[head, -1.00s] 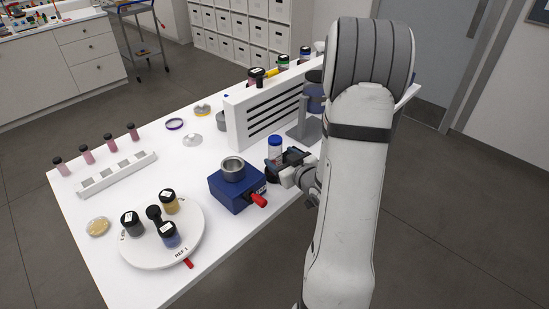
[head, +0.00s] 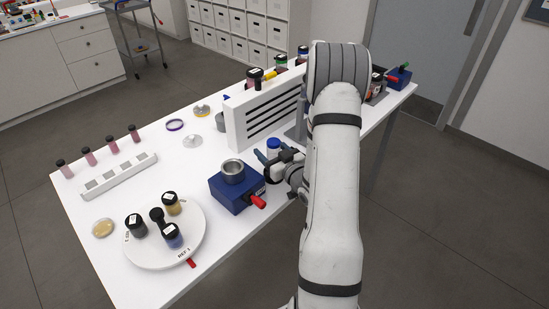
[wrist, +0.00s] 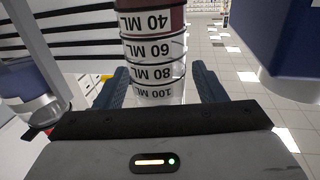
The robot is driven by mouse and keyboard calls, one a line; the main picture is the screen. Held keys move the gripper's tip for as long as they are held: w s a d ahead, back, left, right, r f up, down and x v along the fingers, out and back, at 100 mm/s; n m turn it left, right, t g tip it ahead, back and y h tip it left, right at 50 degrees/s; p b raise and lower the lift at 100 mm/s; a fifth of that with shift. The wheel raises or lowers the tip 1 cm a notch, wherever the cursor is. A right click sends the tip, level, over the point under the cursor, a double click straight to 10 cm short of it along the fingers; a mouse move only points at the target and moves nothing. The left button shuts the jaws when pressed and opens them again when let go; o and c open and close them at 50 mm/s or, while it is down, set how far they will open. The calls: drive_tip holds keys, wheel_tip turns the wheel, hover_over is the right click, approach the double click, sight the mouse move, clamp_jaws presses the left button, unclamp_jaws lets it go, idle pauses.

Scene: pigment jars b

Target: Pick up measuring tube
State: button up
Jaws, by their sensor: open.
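The measuring tube (wrist: 156,50) is a clear cylinder with black "40 ML" to "100 ML" marks on white bands and dark red at the top of the wrist picture. It stands between the two blue fingers of my gripper (wrist: 159,78), which are open on either side of it. In the head view my gripper (head: 265,161) is low beside the blue device, near a blue-capped container (head: 273,146). I cannot tell in the head view whether that container is the tube.
The blue device (head: 236,190) with a metal cup and red knob is left of my gripper. A white slotted panel (head: 238,125) stands behind. A round white turntable (head: 150,258) with several jars is at front left. A white rack (head: 120,176) lies farther left.

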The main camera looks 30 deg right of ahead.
drive_tip(key=shift+w, duration=0.1)
drive_tip(key=shift+c, duration=0.2)
drive_tip(key=c, duration=1.1)
